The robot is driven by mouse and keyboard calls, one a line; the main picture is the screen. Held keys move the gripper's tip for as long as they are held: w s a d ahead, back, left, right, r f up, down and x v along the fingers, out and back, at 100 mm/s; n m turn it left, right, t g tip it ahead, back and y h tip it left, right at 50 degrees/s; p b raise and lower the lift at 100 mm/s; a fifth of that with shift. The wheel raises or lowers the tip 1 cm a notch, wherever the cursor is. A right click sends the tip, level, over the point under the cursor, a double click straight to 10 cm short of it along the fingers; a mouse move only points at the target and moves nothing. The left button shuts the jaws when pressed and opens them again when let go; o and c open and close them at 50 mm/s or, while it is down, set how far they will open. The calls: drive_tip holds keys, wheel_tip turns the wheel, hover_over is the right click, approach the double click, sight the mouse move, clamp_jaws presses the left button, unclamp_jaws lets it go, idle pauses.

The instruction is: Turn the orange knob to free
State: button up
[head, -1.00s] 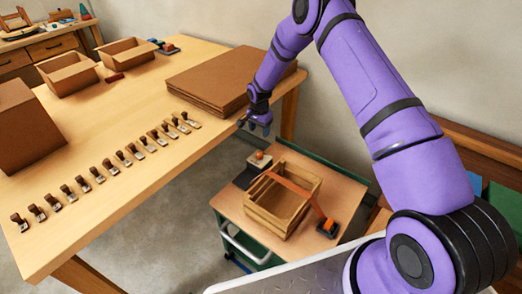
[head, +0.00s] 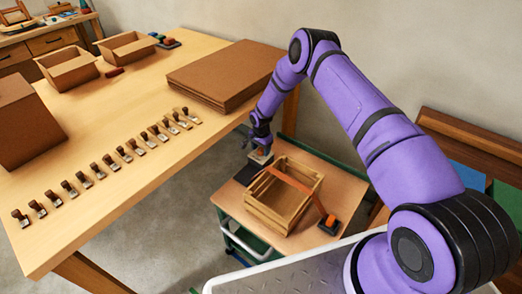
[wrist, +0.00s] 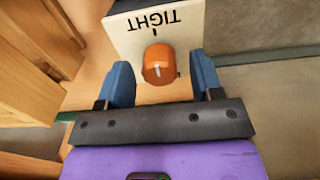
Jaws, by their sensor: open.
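The orange knob (wrist: 158,64) stands on a pale panel (wrist: 120,38) that bears the word TIGHT, upside down in the wrist view. A light mark on the knob's top points toward that word. My gripper (wrist: 160,75) is open, with one blue finger on each side of the knob and a visible gap to each. In the head view my gripper (head: 259,146) is down over the knob's box (head: 261,157) at the cart's back left and hides most of the knob. The word for free is not in view.
A wooden crate (head: 264,213) with an orange strap (head: 287,179) across it stands beside the box on the cart (head: 345,189). A dark block with an orange top (head: 330,221) sits at the strap's right end. The workbench (head: 190,150) edge is close on the left.

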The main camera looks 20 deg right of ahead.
drive_tip(key=shift+f, duration=0.45)
drive_tip(key=c, duration=0.9)
